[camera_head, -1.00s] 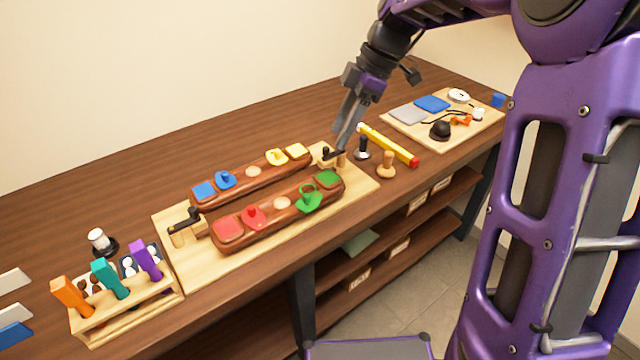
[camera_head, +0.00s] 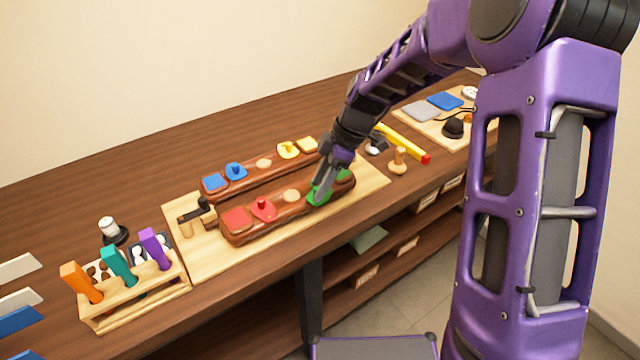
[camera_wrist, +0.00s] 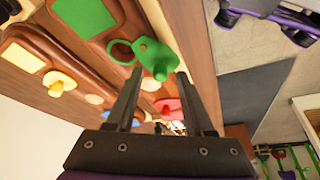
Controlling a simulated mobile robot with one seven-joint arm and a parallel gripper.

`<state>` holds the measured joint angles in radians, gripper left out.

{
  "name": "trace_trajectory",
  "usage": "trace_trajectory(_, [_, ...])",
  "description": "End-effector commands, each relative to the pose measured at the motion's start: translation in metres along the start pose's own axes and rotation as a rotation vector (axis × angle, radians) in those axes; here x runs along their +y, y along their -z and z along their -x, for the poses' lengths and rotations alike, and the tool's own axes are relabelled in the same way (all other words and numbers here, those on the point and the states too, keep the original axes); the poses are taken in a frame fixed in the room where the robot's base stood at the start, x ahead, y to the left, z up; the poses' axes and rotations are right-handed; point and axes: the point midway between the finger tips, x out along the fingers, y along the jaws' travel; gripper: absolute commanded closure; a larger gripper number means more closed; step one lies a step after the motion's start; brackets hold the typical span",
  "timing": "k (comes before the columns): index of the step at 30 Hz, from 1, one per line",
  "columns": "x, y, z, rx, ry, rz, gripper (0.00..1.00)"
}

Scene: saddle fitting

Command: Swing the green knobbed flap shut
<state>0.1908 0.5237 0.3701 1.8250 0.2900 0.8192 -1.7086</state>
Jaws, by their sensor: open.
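The green knobbed flap (camera_head: 313,196) is on the front brown wooden bar (camera_head: 275,218), partly hidden by my gripper (camera_head: 324,187) in the head view. In the wrist view the green flap (camera_wrist: 152,54) lies beside a green ring (camera_wrist: 122,52), whose middle is uncovered and brown. Its knob (camera_wrist: 160,70) points toward my gripper (camera_wrist: 159,73). My gripper is open, with one finger on each side of the knob as seen from the wrist. I cannot tell whether a finger touches it.
A red knobbed flap (camera_head: 263,209) is on the same bar. A second bar behind carries a blue flap (camera_head: 236,171) and a yellow flap (camera_head: 288,150). A rack of colored handles (camera_head: 135,290) stands at left. A yellow-red stick (camera_head: 405,144) and wooden peg (camera_head: 398,161) lie right.

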Motion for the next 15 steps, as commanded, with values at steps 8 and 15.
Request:
trace_trajectory(8, [-0.0001,-0.0001,-0.0052,0.000,0.000,0.000,0.47])
trace_trajectory(15, [-0.0001,-0.0001,-0.0049,0.000,0.000,0.000,0.76])
